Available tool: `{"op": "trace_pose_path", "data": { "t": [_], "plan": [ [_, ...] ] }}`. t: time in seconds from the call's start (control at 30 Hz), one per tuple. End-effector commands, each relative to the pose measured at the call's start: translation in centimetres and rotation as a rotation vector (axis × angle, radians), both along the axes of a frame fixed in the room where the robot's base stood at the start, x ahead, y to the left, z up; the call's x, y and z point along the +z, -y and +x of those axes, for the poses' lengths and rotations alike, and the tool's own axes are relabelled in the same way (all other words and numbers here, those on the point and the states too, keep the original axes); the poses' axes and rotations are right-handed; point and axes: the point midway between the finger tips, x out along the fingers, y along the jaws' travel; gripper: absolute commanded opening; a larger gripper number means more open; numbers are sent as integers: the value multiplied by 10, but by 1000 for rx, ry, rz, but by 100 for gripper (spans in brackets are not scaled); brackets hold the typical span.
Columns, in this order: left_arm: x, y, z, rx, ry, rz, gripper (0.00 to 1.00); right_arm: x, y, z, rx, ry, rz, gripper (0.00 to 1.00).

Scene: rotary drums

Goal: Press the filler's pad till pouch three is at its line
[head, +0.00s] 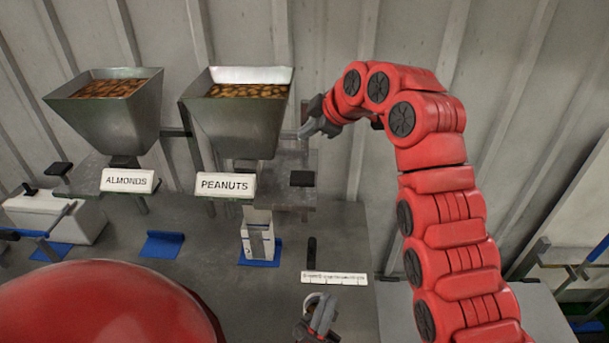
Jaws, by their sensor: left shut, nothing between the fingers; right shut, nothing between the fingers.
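Two metal hoppers of nuts stand side by side, the ALMONDS filler (120,120) and the PEANUTS filler (235,130). A black pad (303,178) sits on the bracket at the right of the peanut filler, and another black pad (60,168) is left of the almond one. A small pale pouch (257,238) stands below the peanut filler; its fill level and line are too small to read. My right gripper (306,131) is shut and empty, above the peanut pad and apart from it. My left gripper (322,306) is shut and empty, low at the front.
A blue mat (259,257) lies under the pouch, and a bare blue mat (162,245) lies left of it. A white label strip (334,278) and a dark upright post (311,250) are near my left gripper. A pale box (58,220) stands at the left.

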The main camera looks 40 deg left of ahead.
Motion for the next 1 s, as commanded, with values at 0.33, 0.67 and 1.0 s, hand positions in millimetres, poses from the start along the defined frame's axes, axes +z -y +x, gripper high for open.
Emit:
{"op": "trace_pose_path", "data": {
  "t": [0.33, 0.67, 1.0],
  "plan": [
    [-12, 0, 0, 0, 0, 0, 0, -26, 0, 0, -1, -3, 2, 0],
    [-32, 0, 0, 0, 0, 0, 0, -75, 0, 1, -2, -2, 2, 0],
    [-42, 0, 0, 0, 0, 0, 0, -88, 0, 1, -2, 1, 1, 0]
  ]
}}
